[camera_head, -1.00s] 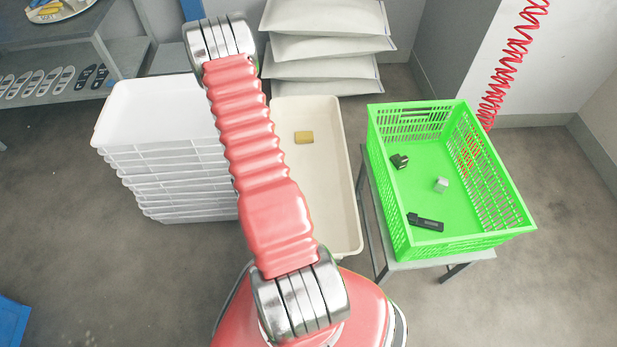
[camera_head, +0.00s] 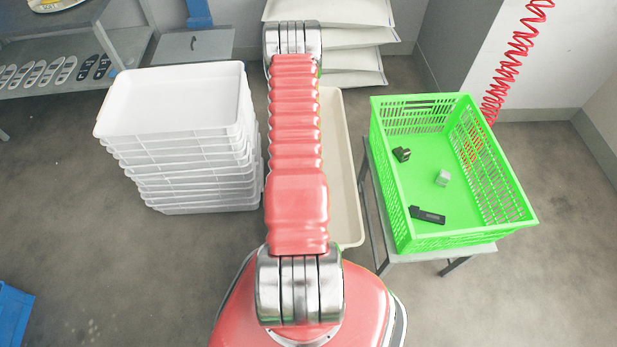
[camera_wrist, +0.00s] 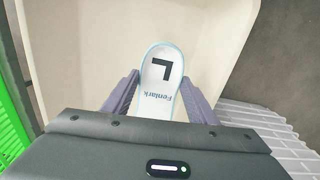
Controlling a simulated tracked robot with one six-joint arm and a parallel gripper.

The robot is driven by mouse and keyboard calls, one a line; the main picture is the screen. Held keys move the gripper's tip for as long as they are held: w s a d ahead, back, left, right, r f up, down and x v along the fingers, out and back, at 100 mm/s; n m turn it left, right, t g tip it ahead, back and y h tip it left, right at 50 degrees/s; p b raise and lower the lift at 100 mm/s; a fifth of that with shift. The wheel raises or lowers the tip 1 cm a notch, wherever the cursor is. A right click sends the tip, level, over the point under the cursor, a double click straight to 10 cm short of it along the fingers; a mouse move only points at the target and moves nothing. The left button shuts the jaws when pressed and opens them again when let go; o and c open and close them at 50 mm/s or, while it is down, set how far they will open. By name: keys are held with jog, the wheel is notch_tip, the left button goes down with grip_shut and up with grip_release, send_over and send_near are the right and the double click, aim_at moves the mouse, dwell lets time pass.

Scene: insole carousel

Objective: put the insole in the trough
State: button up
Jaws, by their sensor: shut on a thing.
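The insole (camera_wrist: 161,88) is pale with a light blue edge, a dark L-shaped mark and the word "Fenlark". My gripper (camera_wrist: 160,98) is shut on it, a grey finger on each side, with the rounded end pointing away. Behind the insole in the wrist view is the cream inside of the trough (camera_wrist: 88,45). How high the insole is above the trough floor I cannot tell. In the head view only the right strip of the trough (camera_head: 344,165) shows. My arm covers the rest and also hides my gripper and the insole.
A green crate (camera_head: 425,243) with a few small objects stands on a grey stand right of the trough. A stack of white trays (camera_head: 180,95) is to its left. White padded bags (camera_head: 345,48) are stacked behind. More insoles (camera_head: 50,72) lie on a shelf at the far left.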

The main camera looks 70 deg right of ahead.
jog(key=shift+f, duration=2.9)
jog(key=shift+f, duration=2.1)
jog(key=o, duration=1)
jog(key=shift+r, duration=0.2)
jog(key=shift+r, duration=5.85)
